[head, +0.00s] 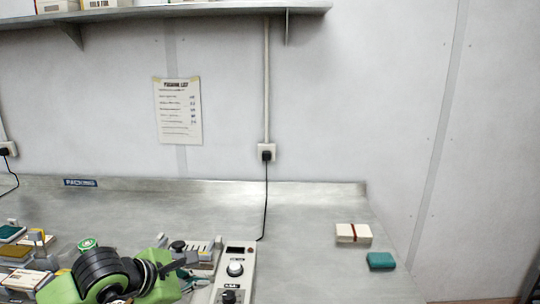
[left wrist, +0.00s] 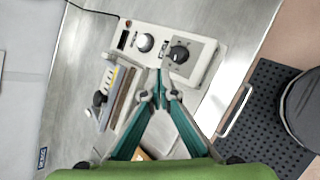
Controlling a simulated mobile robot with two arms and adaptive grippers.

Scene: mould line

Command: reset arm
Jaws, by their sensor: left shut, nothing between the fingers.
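My left arm, green and black, comes in at the bottom left of the head view. Its gripper (head: 186,264) is over the bench beside a pale control box (head: 235,270). In the left wrist view the teal fingers of my left gripper (left wrist: 160,88) are drawn together, with nothing seen between them. My right gripper is in neither view.
A rack of thin pieces (left wrist: 117,95) stands beside the control box. A white banded block (head: 353,234) and a teal block (head: 381,261) lie on the bench (head: 310,215) at right. Small packs (head: 28,279) sit at far left. The bench between control box and white block is clear.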

